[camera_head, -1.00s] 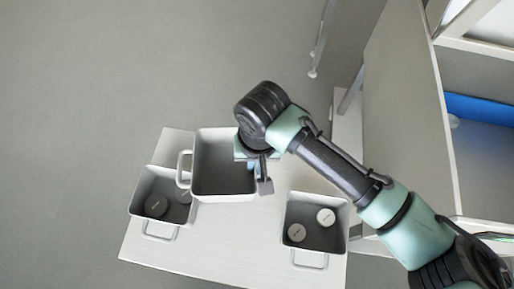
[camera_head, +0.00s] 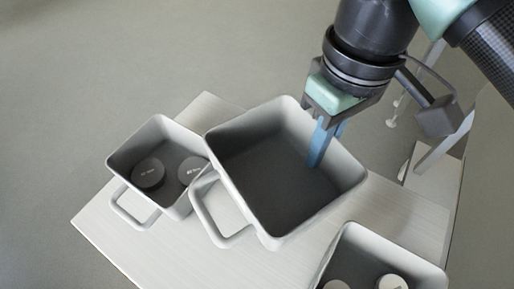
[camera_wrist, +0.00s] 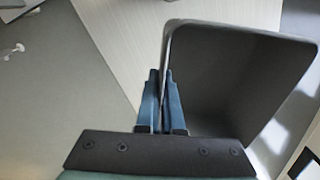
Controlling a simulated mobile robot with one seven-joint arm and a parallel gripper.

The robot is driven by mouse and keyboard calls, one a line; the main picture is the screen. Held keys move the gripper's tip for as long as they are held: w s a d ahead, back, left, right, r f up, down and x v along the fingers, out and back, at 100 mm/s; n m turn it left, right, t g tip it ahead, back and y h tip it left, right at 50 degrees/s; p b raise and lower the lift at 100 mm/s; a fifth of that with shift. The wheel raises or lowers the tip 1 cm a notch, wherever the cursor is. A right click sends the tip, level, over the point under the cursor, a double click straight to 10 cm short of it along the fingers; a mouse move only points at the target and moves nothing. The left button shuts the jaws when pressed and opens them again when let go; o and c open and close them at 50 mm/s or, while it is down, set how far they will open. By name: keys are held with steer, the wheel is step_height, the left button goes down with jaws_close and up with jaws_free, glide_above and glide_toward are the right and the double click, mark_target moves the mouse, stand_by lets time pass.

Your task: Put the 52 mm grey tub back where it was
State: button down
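Small round grey tubs with printed lids are in view. Two, a left one (camera_head: 148,173) and a right one (camera_head: 193,170), sit in the left square bin (camera_head: 128,146). Two more, one at the left (camera_head: 336,285) and a paler one (camera_head: 391,283), sit in the right bin (camera_head: 352,232). The print is too small to tell which is 52 mm. My gripper (camera_head: 322,150) has its blue fingers on either side of the wall of a large grey bin with a handle (camera_head: 222,165), apparently pinching it. In the wrist view the fingers (camera_wrist: 162,88) straddle that wall. The large bin looks empty.
The bins are at a pale table (camera_head: 190,262); the large bin overlaps the left bin in view and looks raised. Bare tabletop lies in front, between the left and right bins. A thin-legged stand (camera_head: 392,122) is at the upper right.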

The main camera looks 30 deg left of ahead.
mark_target(291, 169)
steer(key=s+a+n+b, duration=0.1)
steer(key=b, duration=0.1)
steer(key=s+a+n+b, duration=0.1)
steer(key=n+b, duration=0.1)
steer(key=shift+s+a+f+n+b, duration=0.25)
steer(key=shift+a+f+n+b, duration=0.05)
steer(key=shift+f+b, duration=0.1)
steer(key=shift+s+a+r+n+b, duration=0.2)
steer(key=shift+s+a+n+b, duration=0.1)
steer(key=shift+s+n+b, duration=0.2)
step_height(291, 169, down, 10)
steer(key=b, duration=0.4)
steer(key=shift+r+b, duration=0.2)
steer(key=shift+b, duration=0.15)
steer(key=shift+f, duration=0.1)
steer(key=c, duration=1.1)
jaws_free()
steer(key=shift+f, duration=0.1)
steer(key=shift+o, duration=0.2)
steer(key=r+p, duration=0.2)
steer(key=r, duration=0.2)
steer(key=r+p, duration=0.2)
steer(key=r, duration=0.2)
steer(key=r+p, duration=0.2)
steer(key=r, duration=0.2)
steer(key=shift+w+r, duration=0.2)
steer(key=shift+w, duration=0.1)
